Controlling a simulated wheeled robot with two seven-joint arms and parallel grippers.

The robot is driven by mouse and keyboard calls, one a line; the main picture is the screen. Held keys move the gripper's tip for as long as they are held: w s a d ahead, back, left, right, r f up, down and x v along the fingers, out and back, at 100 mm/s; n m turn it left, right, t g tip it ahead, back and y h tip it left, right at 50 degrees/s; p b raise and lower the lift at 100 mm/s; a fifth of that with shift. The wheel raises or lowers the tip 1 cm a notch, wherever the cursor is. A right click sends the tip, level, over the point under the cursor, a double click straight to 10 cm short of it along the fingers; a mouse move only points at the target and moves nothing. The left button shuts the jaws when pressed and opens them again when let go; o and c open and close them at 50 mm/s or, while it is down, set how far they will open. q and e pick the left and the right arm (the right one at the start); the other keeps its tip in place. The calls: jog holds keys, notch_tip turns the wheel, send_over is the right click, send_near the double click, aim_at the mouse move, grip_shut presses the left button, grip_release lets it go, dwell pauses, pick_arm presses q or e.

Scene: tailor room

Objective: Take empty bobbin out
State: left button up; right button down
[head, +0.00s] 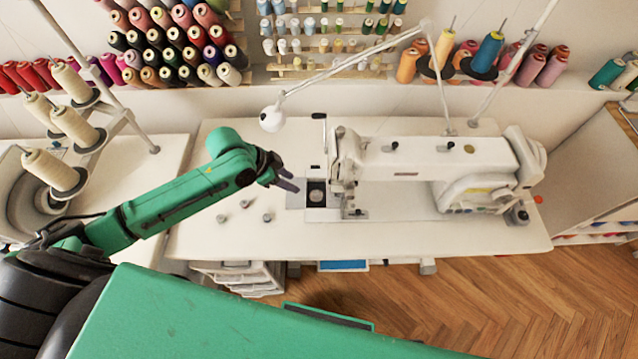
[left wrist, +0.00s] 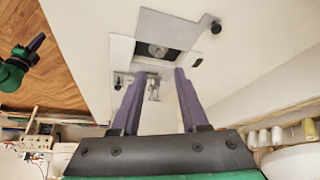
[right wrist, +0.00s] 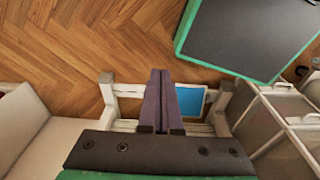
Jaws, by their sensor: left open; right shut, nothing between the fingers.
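The white sewing machine (head: 435,165) stands on a white table. Left of its needle is a dark open bobbin well (head: 316,186) with a round metal part (head: 316,196) in it, seemingly the bobbin; the well also shows in the left wrist view (left wrist: 172,57), with the metal part (left wrist: 156,50) inside. My left gripper (head: 288,183) is open and empty, just left of the well; its fingers (left wrist: 160,75) point toward it. Several small metal bobbins, one near the front (head: 267,217), lie on the table to the left. My right gripper (right wrist: 160,72) is shut and empty, over the floor.
The machine's needle head (head: 345,165) stands close right of the well. A lamp (head: 272,119) on a jointed arm hangs behind my left gripper. Thread spools on a stand (head: 75,125) are at the left. The table's front left (head: 215,240) is mostly clear.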

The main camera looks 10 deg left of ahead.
aim_at(315, 194)
pick_arm(q)
jog(key=d+f, duration=0.2)
jog(key=f, duration=0.1)
jog(key=shift+s, duration=0.2)
jog(key=shift+x, duration=0.9)
jog(key=x, duration=0.2)
jog(key=w+p+x, duration=0.1)
jog(key=x, duration=0.2)
jog(key=shift+w+f, duration=0.1)
jog(key=shift+w, duration=0.1)
jog(key=shift+d+f, duration=0.15)
jog(key=shift+f, duration=0.1)
grip_shut()
pick_arm(e)
jog(key=s, duration=0.1)
jog(key=s+r, duration=0.1)
jog(key=s, duration=0.1)
jog(key=shift+s+d, duration=0.1)
jog(key=shift+s, duration=0.2)
